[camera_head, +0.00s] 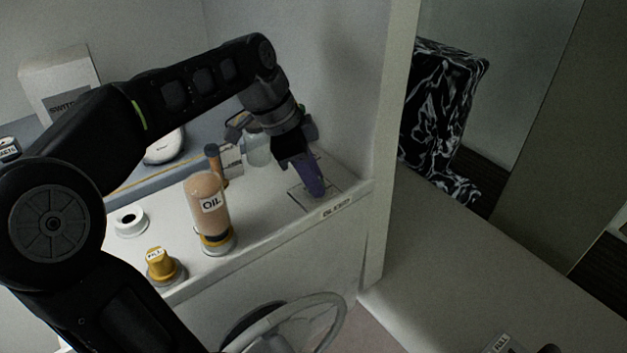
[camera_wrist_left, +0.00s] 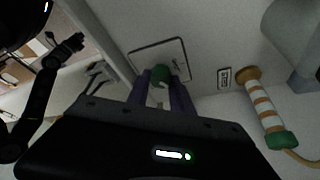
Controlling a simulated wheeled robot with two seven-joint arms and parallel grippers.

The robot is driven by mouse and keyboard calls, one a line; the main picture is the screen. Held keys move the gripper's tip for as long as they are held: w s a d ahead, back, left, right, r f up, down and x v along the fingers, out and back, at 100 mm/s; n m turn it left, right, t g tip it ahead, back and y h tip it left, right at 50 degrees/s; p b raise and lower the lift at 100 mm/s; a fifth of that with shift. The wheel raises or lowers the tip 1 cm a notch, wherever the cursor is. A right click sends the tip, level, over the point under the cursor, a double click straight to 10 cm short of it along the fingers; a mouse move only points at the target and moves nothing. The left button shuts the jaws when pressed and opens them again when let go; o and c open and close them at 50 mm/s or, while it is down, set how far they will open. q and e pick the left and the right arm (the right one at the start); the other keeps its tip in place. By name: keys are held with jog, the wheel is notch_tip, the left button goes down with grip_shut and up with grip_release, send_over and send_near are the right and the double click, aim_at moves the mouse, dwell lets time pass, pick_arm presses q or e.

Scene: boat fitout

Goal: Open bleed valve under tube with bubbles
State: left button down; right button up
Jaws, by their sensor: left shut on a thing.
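My left gripper (camera_head: 314,190) points down at a black-outlined square (camera_head: 297,194) on the white ledge, beside a front label that seems to read BLEED (camera_head: 337,207). The left wrist view shows its two purple fingers (camera_wrist_left: 163,92) closed on a rounded green piece (camera_wrist_left: 161,74), inside or over the outlined square (camera_wrist_left: 172,48). I cannot tell whether the piece touches the ledge. No bubbles or clear tube can be made out. A black arm, probably my right one, shows at upper left in the wrist view; its fingers are too small to judge.
An amber OIL bottle (camera_head: 210,205), a yellow FILL cap (camera_head: 161,263) and a white ring (camera_head: 130,221) stand left on the ledge. A striped piece with a green end (camera_wrist_left: 265,105) shows in the wrist view. A steering wheel (camera_head: 290,322) is below; a wall post (camera_head: 390,150) stands right.

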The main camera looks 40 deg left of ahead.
pick_arm(q)
jog(key=shift+m+g, duration=0.4)
jog(key=shift+m, duration=0.6)
jog(key=shift+w+a+r+m+g+h+p, duration=0.1)
jog(key=shift+r+m+g+h+p, duration=0.15)
jog(key=shift+m+p, duration=0.5)
jog(key=shift+m+g+h+p, duration=0.25)
jog(key=shift+m+g+p, duration=0.2)
jog(key=shift+m+p, duration=0.6)
jog(key=shift+w+f+m+p, duration=0.1)
jog(key=shift+f+m+p, duration=0.1)
jog(key=shift+m+p, duration=0.35)
jog(key=c, duration=1.1)
grip_release()
jog(key=shift+f+b, duration=0.1)
jog(key=shift+b, duration=0.2)
